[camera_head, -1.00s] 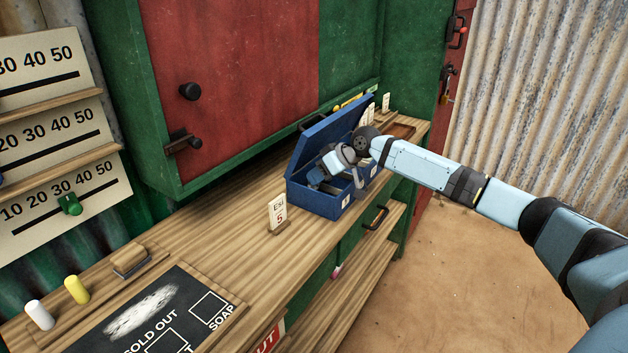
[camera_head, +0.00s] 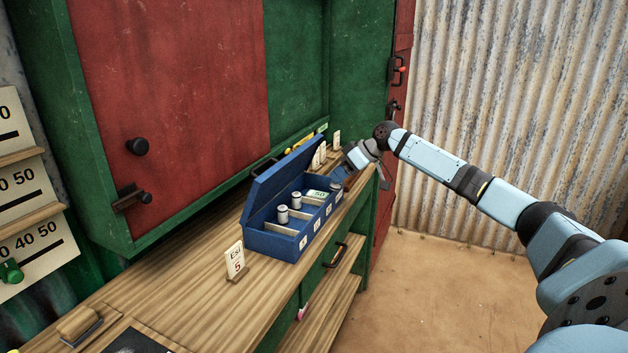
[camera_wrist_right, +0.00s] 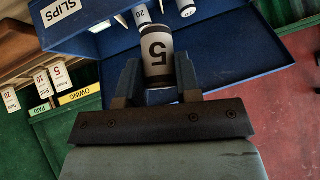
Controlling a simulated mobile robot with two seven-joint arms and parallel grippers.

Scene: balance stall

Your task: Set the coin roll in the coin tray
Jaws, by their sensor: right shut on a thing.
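The open blue cash box (camera_head: 276,246) stands on the wooden counter, its lid raised at the back. Inside are divided compartments with labelled fronts. Two pale coin rolls (camera_head: 289,207) stand upright in them. My right gripper (camera_head: 341,180) is at the box's far right end. In the right wrist view it is shut on a pale coin roll marked 5 (camera_wrist_right: 157,58), with dark bands, held between both fingers. Blue box surfaces and another roll (camera_wrist_right: 187,8) show beyond it. I cannot tell whether the held roll touches the box. No separate coin tray is identifiable. My left gripper is out of view.
A small price card (camera_head: 236,261) stands on the counter in front of the box. More cards (camera_head: 320,156) stand behind its far end. A green and red cabinet (camera_head: 170,110) rises behind.

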